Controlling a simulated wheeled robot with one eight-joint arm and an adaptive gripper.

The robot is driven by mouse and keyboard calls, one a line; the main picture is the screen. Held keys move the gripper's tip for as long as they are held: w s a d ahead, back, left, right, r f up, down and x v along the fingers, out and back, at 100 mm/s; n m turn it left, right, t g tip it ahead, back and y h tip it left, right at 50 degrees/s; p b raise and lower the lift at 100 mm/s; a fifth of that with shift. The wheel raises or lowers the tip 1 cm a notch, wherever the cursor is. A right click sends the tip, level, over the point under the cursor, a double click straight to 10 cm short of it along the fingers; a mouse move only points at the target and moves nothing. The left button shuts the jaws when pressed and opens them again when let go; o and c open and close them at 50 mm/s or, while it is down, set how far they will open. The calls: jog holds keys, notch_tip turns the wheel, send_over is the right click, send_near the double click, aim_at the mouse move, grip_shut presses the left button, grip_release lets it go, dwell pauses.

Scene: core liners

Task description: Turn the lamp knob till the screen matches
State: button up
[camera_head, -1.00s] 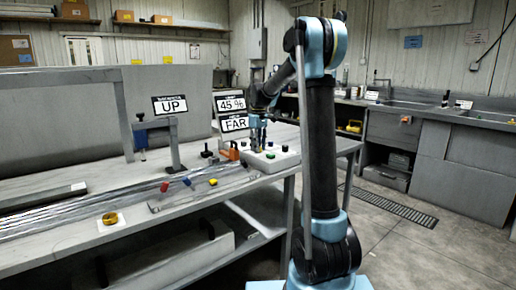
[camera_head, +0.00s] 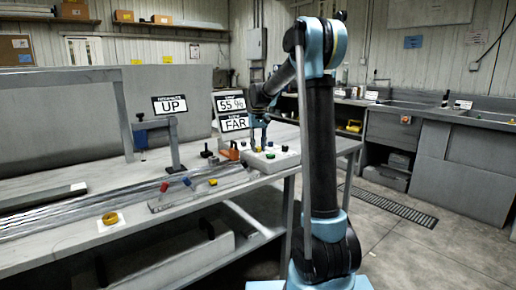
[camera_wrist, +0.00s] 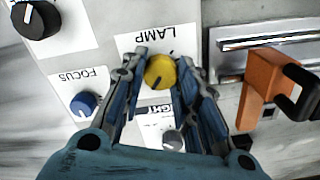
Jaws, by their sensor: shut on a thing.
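The yellow lamp knob (camera_wrist: 160,73) sits on a white panel (camera_wrist: 188,18) beside the printed word LAMP. My gripper (camera_wrist: 163,66) has one finger on each side of the knob and is shut on it. The knob's dark pointer mark shows toward the lower left of its top. In the head view my gripper (camera_head: 257,141) reaches down to the control box (camera_head: 285,162), and the knob is hidden there.
A blue knob (camera_wrist: 84,103) labelled FOCUS, a grey knob (camera_wrist: 173,139) and a black knob (camera_wrist: 36,19) are near my fingers. An orange part (camera_wrist: 268,84) stands to the right.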

dwell(0.3)
jog(key=o, duration=1.1)
jog(key=shift+c, duration=0.2)
notch_tip(320, 180, up, 12)
jog(key=shift+w, duration=0.1)
